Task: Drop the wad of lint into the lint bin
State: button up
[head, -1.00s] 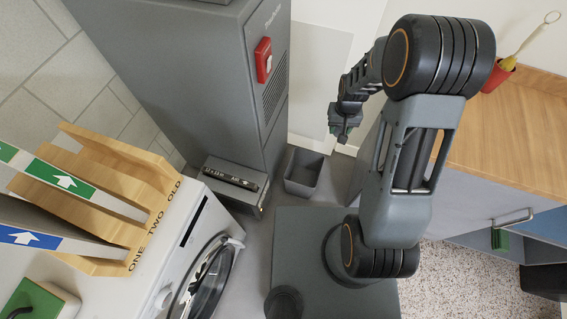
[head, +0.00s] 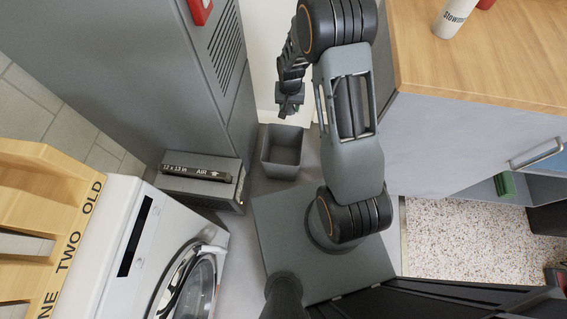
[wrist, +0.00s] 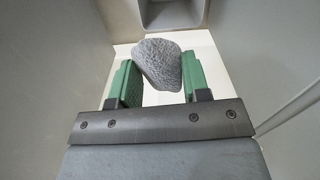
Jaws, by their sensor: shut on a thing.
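The wad of lint (wrist: 160,63) is a grey, rough lump between the green finger pads of my gripper (wrist: 160,82) in the wrist view. My gripper is shut on it. In the head view my gripper (head: 289,108) hangs from the arm beside the upper edge of the lint bin, and I cannot make out the wad there. The lint bin (head: 282,166) is a small grey open-topped box on the floor. What looks like part of the bin (wrist: 150,12) shows at the top of the wrist view, beyond the wad.
A tall grey cabinet (head: 140,75) stands left of the bin, with a low grey filter box (head: 195,190) at its foot. A white washer-like machine (head: 130,230) and wooden rack (head: 60,195) are lower left. A wood-topped counter (head: 480,60) stands right of the arm.

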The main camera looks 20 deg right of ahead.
notch_tip(320, 180, down, 25)
jog(key=w+m+b, duration=0.2)
jog(key=b, duration=1.5)
jog(key=shift+w+m, duration=0.2)
jog(key=shift+m, duration=0.2)
jog(key=shift+d, duration=0.1)
jog(key=o, duration=1)
notch_tip(320, 180, up, 14)
jog(key=p, duration=0.5)
jog(key=shift+f, duration=0.15)
